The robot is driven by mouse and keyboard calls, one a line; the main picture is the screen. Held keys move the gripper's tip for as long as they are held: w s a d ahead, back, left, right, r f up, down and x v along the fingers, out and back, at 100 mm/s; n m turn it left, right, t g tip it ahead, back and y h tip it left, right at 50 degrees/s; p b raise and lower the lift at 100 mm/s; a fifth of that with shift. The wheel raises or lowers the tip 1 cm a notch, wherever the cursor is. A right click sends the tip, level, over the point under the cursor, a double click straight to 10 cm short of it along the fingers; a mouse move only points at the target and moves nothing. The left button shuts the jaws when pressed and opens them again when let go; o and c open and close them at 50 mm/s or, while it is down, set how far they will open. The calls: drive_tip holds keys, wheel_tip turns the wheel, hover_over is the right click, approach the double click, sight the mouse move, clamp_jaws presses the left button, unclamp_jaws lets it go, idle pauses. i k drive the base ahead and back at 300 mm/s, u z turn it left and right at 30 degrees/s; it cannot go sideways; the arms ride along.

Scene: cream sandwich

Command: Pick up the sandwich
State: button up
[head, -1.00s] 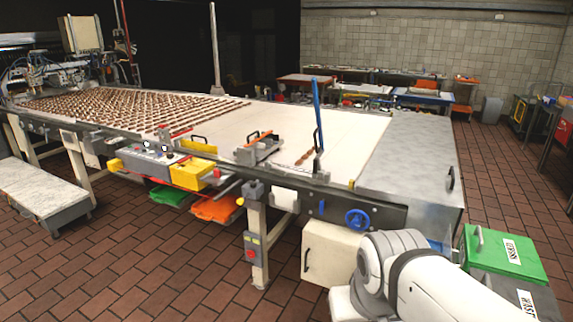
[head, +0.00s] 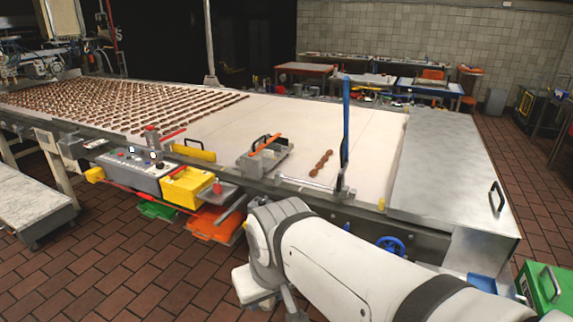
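Several small brown sandwiches lie in a short slanting row (head: 322,160) on the pale conveyor belt (head: 250,125), left of an upright blue bar. Many more cover the belt's far left part in dense rows (head: 130,105). My white arm reaches in from the lower right, in front of the conveyor's near side. Its forward joints are below and left of the short row, apart from the sandwiches. The fingers of my gripper do not show, so its opening cannot be seen.
A bare metal plate (head: 440,165) covers the right end. A control box (head: 133,168) and yellow box (head: 187,187) hang on the near side.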

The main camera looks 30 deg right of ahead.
sight(314, 173)
drive_tip(key=u, duration=0.15)
drive_tip(key=i, duration=1.2)
drive_tip(key=z, duration=0.65)
drive_tip(key=i, duration=1)
drive_tip(key=z, duration=0.7)
